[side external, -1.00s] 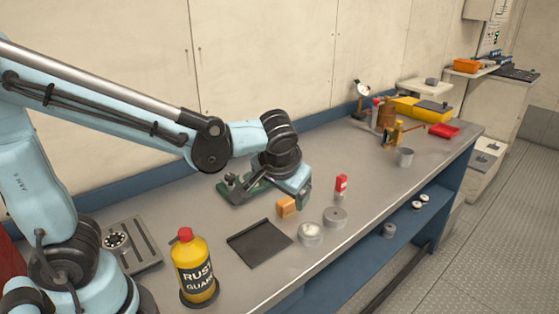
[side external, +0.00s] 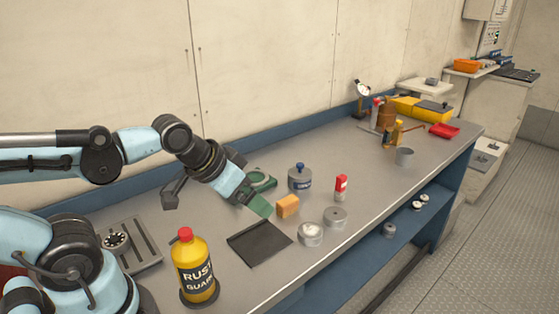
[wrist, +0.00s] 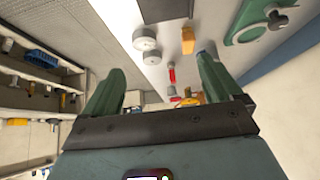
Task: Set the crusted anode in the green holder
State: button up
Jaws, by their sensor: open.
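The crusted anode (side external: 310,234) appears to be the pale, whitish-topped disc lying flat on the bench, right of the dark tray. A plainer grey disc (side external: 335,217) lies just behind it. The green holder (side external: 262,181) sits nearer the wall, partly hidden behind my gripper; its ring shows no disc in it. It also shows at the top right of the wrist view (wrist: 245,30). My gripper (side external: 257,206) is open and empty, tilted down to the right, left of the orange block and in front of the holder. In the wrist view its green fingers (wrist: 160,88) are wide apart.
The dark tray (side external: 259,244) and orange block (side external: 287,206) are close to my gripper. A blue-topped canister (side external: 300,178) and red-capped tube (side external: 341,187) stand behind the discs. A yellow bottle (side external: 194,266) stands at the front left. The bench right of the tube is fairly clear.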

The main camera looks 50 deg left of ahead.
jog(key=m+g, duration=0.7)
jog(key=m, duration=0.1)
send_over(311, 230)
jog(key=f, duration=0.7)
jog(key=shift+w+d+f, duration=0.1)
jog(key=shift+w+f, duration=0.1)
jog(key=shift+f, duration=0.2)
jog(key=shift+s+f, duration=0.15)
jog(key=shift+f, duration=1.2)
jog(key=shift+s+f, duration=0.1)
jog(key=shift+f, duration=1.25)
jog(key=c, duration=1.6)
jog(key=shift+r, duration=0.1)
jog(key=shift+c, duration=0.2)
